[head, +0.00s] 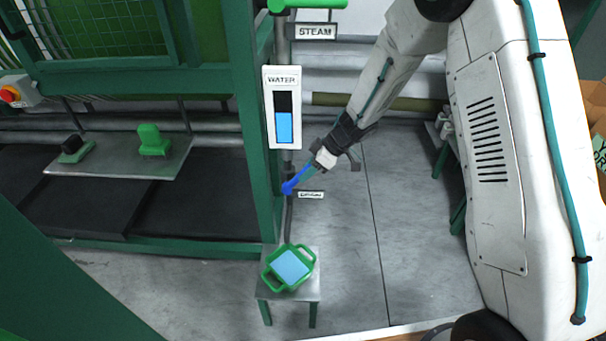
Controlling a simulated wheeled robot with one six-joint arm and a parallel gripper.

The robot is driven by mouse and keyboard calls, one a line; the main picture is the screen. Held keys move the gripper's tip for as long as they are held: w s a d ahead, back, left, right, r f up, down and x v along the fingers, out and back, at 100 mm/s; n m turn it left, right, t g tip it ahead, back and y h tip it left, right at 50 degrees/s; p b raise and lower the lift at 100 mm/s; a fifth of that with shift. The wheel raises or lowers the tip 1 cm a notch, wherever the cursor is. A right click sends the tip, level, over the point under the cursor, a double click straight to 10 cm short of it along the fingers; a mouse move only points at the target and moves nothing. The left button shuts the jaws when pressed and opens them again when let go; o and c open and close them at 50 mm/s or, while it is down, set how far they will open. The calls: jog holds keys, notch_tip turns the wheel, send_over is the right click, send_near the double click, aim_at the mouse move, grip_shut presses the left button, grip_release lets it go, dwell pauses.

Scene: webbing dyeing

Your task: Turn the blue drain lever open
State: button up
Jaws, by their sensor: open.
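The blue drain lever (296,181) is mounted on a vertical pipe below the water gauge. From its pivot it slants up and to the right. A small white label (311,194) sits beside the pivot; its text is too small to read surely. My gripper (317,163) comes down from the upper right and is at the lever's free end. Its jaws are open. The fingers hide part of the lever's end, and I cannot tell whether they touch it.
A green steam handle (310,4) is above, over the water gauge (283,107), which shows blue partway up. A green-handled tub (274,284) of blue liquid stands on a small metal stool (303,291) below the lever.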

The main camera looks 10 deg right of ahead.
jog(key=shift+v, duration=2.4)
